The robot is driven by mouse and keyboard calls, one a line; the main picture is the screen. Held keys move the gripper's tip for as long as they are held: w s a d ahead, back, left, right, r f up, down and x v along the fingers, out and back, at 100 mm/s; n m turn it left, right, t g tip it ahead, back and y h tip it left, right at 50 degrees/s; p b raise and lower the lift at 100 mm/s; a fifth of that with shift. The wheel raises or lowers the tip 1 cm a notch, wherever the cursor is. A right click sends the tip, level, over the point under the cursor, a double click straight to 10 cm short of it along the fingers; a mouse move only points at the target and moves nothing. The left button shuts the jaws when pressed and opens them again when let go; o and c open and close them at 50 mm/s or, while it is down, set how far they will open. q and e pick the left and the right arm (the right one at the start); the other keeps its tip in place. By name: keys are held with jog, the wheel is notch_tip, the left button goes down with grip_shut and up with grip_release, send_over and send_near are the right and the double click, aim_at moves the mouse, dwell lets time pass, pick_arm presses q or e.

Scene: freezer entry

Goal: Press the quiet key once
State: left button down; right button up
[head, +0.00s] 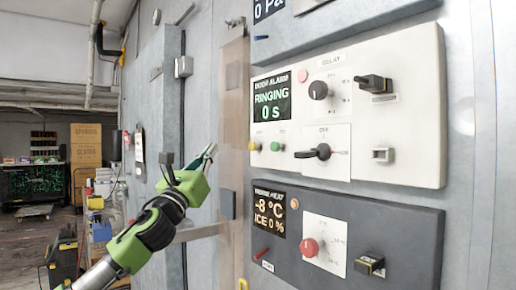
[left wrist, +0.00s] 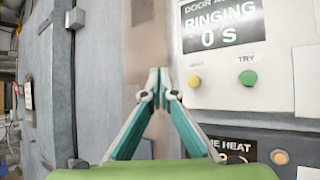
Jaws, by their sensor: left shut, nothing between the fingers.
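The white door alarm panel (head: 418,110) is on the wall, its display (head: 271,106) reading "RINGING 0 S". In the left wrist view the left button (left wrist: 194,81) has a blurred label, and the right button (left wrist: 248,78) is labelled "TRY". The left one may be the quiet key, but I cannot read its label. My left gripper (head: 212,147) is shut and empty, left of the panel and apart from the buttons. Its closed fingertips (left wrist: 158,74) show left of both buttons. My right gripper is not in view.
Below is a dark panel (head: 420,237) with a display (head: 270,216), red knob (head: 310,248) and black switch (head: 370,264). The alarm panel carries a black knob (head: 318,90), lever (head: 313,153) and switch (head: 374,83). A grey door (head: 158,90) stands left.

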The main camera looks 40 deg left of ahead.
aim_at(255, 146)
pick_arm(q)
jog(key=shift+s+d+r, duration=0.15)
jog(key=shift+d+r, duration=0.1)
jog(key=shift+r, duration=0.1)
jog(key=w+d+p, duration=0.2)
jog(key=w+p, duration=0.3)
jog(key=w, duration=0.3)
jog(key=shift+w+d+p, duration=0.2)
jog(key=shift+w+p, duration=0.1)
jog(key=shift+p, duration=0.1)
jog(key=shift+w, duration=0.15)
dwell(1.2)
jog(key=shift+w+d, duration=0.15)
jog(key=shift+w, duration=0.1)
